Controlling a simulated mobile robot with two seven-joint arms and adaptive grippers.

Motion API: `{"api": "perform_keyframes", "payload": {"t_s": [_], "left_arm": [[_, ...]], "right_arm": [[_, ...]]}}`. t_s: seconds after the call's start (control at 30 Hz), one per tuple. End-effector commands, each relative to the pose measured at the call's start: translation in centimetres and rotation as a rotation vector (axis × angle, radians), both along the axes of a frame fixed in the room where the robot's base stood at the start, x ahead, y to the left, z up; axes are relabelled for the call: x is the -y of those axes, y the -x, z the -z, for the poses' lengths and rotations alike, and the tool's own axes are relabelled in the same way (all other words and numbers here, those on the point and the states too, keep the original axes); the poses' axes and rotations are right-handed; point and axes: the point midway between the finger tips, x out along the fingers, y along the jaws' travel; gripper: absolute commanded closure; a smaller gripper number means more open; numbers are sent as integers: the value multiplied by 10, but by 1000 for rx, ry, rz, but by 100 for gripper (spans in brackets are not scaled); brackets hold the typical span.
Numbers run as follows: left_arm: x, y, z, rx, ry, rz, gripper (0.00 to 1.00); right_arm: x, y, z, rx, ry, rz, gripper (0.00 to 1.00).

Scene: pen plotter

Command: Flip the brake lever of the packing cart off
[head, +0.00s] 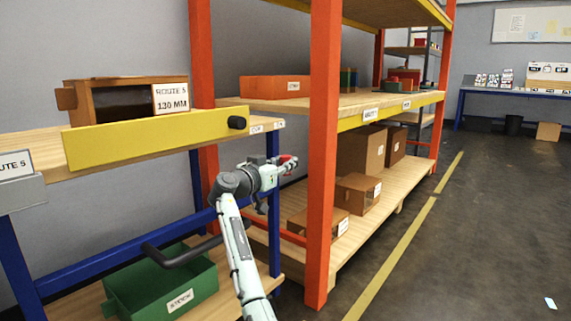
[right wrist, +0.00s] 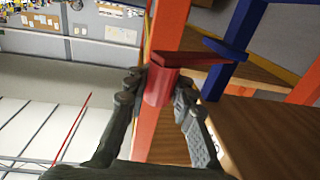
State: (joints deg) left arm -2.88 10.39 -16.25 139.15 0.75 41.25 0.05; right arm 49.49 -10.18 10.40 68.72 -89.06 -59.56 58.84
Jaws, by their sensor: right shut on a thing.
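The packing cart (head: 275,215) has blue legs, a wooden top and a yellow front board. A red lever (head: 289,160), which looks like the brake lever, shows at the far-right blue leg. In the right wrist view the red lever (right wrist: 168,70) runs toward a blue bracket on the blue post (right wrist: 232,45). My right gripper (head: 283,168) is shut on it; in the right wrist view its two fingers (right wrist: 158,92) lie on either side of the red grip. The fingers hide part of the lever. My left gripper is not in view.
An orange-posted shelf rack (head: 323,150) with several boxes stands close to the right of my right gripper. A green bin (head: 165,285) sits on the cart's lower shelf, with a dark bent bar (head: 185,255) above it. The floor (head: 480,220) at right is open.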

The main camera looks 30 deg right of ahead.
Motion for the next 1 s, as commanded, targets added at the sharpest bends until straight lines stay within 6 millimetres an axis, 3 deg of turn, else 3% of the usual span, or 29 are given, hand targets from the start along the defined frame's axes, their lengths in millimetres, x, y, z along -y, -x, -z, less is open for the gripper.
{"api": "perform_keyframes", "payload": {"t_s": [0.47, 0.5, 0.67, 1.0], "left_arm": [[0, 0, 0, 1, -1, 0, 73], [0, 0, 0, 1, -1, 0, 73], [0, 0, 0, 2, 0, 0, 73], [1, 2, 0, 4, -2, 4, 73]], "right_arm": [[-8, 0, 2, -3, 1, 10, 100], [-8, 0, 2, -3, 1, 10, 77], [-7, 0, 1, -2, 2, 10, 57], [-5, 1, 0, 0, 2, 14, 54]]}}
